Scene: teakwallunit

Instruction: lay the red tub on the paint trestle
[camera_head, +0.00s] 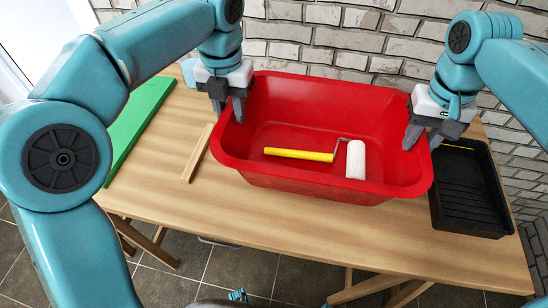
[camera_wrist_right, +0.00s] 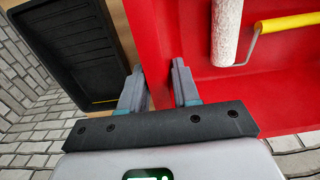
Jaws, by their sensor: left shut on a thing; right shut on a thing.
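The red tub (camera_head: 285,104) is upright over the middle of the wooden paint trestle (camera_head: 330,235). I cannot tell whether its base touches the top. A paint roller with a yellow handle (camera_head: 298,155) and a white sleeve (camera_head: 356,160) lies inside it. My left gripper (camera_head: 230,115) is shut on the tub's left rim. My right gripper (camera_head: 421,143) is shut on its right rim. In the right wrist view the tub's wall (camera_wrist_right: 158,45) runs between the fingers of my right gripper (camera_wrist_right: 158,82).
A black paint tray (camera_head: 468,200) lies on the trestle at the right, close beside the tub. A thin wooden strip (camera_head: 197,153) lies left of the tub, and a green board (camera_head: 140,125) lies along the left end. A brick wall (camera_head: 320,35) stands behind. The front strip of the top is clear.

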